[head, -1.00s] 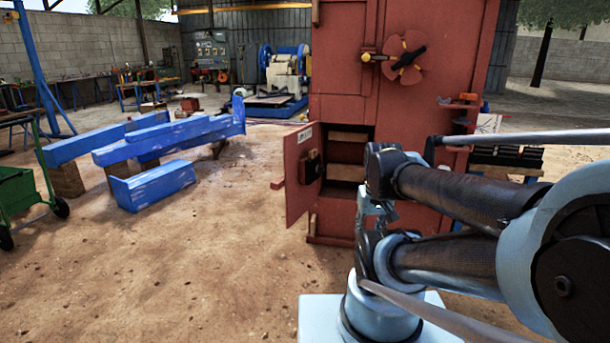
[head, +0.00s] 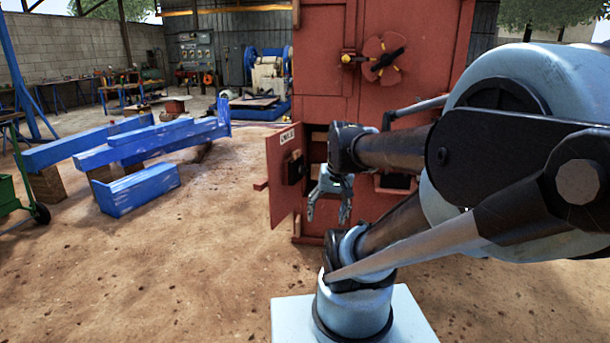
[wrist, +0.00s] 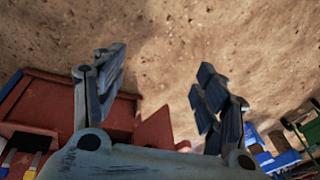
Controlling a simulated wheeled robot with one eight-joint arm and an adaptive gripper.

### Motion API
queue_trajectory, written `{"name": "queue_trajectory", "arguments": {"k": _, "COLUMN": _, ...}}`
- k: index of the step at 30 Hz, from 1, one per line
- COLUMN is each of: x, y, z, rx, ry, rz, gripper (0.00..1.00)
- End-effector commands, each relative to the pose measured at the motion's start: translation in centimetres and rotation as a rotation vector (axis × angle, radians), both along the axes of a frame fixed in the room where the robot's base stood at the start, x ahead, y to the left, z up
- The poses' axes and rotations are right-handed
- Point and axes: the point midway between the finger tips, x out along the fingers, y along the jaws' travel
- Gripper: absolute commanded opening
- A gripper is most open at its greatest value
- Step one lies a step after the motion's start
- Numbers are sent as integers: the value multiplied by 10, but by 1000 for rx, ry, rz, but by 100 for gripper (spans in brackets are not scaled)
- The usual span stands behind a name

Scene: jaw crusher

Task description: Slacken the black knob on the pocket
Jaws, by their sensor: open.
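The red cabinet of the crusher (head: 330,105) stands ahead in the head view. A small red door (head: 284,178) stands open at its lower left, with a black piece (head: 293,167) on its inner face. I cannot tell whether that piece is the black knob; no knob is clearly made out on a pocket. My gripper (head: 328,214) hangs fingers down, open and empty, in front of the compartment and right of the door. My arm hides much of the opening. In the wrist view my gripper (wrist: 163,66) is spread over bare ground, with red metal at left.
Blue beams (head: 140,145) on wooden blocks and a green cart (head: 12,190) lie left. The dirt floor between is clear.

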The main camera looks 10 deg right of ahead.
Motion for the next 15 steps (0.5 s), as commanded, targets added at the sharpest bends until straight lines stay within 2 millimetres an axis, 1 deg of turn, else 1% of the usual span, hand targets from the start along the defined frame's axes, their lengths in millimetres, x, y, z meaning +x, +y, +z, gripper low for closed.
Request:
{"name": "queue_trajectory", "arguments": {"k": 1, "x": 13, "y": 3, "z": 8, "rx": 28, "ry": 2, "rz": -23, "gripper": 66}}
{"name": "queue_trajectory", "arguments": {"k": 6, "x": 54, "y": 15, "z": 28, "rx": 130, "ry": 11, "rz": -98, "gripper": 66}}
{"name": "queue_trajectory", "arguments": {"k": 11, "x": 95, "y": 23, "z": 43, "rx": 225, "ry": 22, "rz": -169, "gripper": 66}}
{"name": "queue_trajectory", "arguments": {"k": 15, "x": 134, "y": 28, "z": 53, "rx": 308, "ry": 32, "rz": -228, "gripper": 66}}
